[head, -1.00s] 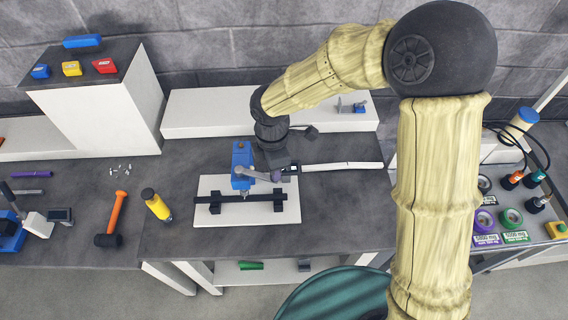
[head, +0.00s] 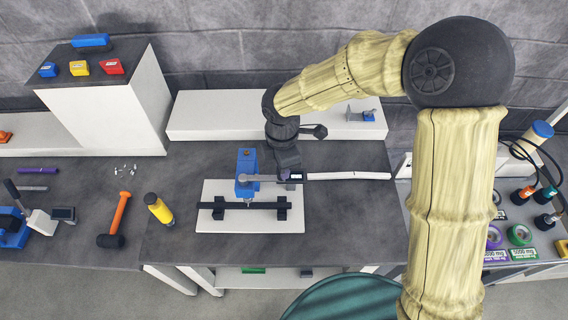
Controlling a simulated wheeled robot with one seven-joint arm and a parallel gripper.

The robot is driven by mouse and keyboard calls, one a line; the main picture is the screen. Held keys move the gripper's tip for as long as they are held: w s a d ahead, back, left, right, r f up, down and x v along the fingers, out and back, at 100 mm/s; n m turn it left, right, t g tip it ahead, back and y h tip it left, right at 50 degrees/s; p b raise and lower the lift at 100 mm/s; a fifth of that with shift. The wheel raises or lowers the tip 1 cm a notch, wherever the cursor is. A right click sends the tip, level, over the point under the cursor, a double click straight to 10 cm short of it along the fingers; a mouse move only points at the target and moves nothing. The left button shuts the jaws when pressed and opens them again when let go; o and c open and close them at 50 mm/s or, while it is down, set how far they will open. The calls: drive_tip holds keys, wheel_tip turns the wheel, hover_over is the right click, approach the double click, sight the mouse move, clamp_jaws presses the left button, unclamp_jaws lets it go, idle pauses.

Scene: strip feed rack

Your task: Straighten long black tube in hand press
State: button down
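The long black tube (head: 228,206) lies level across two black supports on the white base plate (head: 215,188). The blue hand press (head: 247,163) stands over the tube's middle, with its ram tip close above the tube; I cannot tell whether they touch. A grey lever (head: 264,179) runs right from the press and looks about level. My gripper (head: 287,179) hangs from above at the right end of the lever. Its fingers are small and partly hidden, so their opening and any hold on the lever knob are unclear.
A white strip (head: 348,176) lies right of my gripper. A white shelf block (head: 215,115) stands behind. The bench front right of the plate is clear.

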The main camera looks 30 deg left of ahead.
drive_tip(key=shift+a+r, duration=0.1)
drive_tip(key=c, duration=1.3)
unclamp_jaws()
drive_tip(key=shift+a, duration=0.1)
drive_tip(key=shift+s, duration=0.1)
drive_tip(key=shift+r, duration=0.35)
wheel_tip(320, 180, up, 17)
drive_tip(key=b, duration=0.3)
drive_tip(key=shift+f+b, duration=0.2)
drive_tip(key=shift+b, duration=0.2)
drive_tip(key=shift+s, duration=0.1)
